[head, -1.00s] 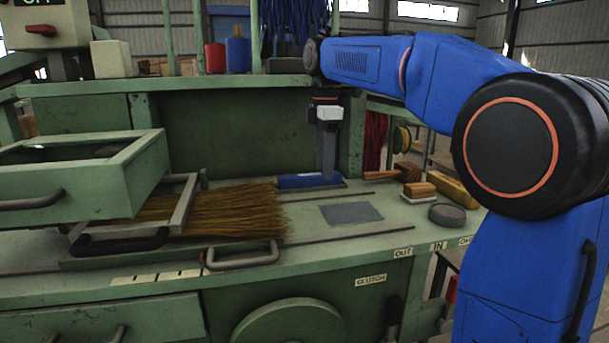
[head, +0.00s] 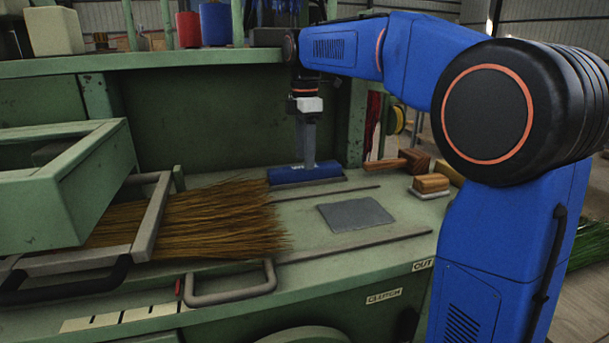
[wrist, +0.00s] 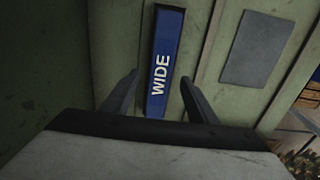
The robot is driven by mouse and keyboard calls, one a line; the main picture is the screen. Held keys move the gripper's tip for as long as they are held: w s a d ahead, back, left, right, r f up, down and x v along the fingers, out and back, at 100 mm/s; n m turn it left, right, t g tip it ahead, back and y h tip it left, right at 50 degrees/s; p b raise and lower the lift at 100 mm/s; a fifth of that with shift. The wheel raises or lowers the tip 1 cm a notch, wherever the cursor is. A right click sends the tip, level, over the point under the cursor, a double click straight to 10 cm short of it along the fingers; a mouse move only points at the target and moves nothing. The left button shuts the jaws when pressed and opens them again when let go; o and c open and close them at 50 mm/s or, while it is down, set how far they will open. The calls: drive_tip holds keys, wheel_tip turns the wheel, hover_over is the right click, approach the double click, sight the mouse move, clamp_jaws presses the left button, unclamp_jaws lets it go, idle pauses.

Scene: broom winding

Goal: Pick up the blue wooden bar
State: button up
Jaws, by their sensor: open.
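The blue wooden bar (head: 290,172) lies on the green bench top near the upright back panel. In the wrist view the bar (wrist: 168,45) is long and flat, with "WIDE" in white letters. My gripper (wrist: 159,77) is open, with one finger on each side of the bar's near end. In the head view my gripper (head: 308,158) points down over the middle of the bar. I cannot tell how much height is left between fingertips and bar, and nothing is held.
A grey plate (head: 355,214) lies right of the bar. Broom bristles (head: 200,215) lie close on its left, under a metal frame. A wooden tool (head: 400,162) and a brush-like block (head: 431,184) sit to the right. The green back panel (head: 220,120) stands close behind.

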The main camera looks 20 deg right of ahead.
sight(305, 174)
drive_tip(key=shift+f, duration=1.7)
clamp_jaws()
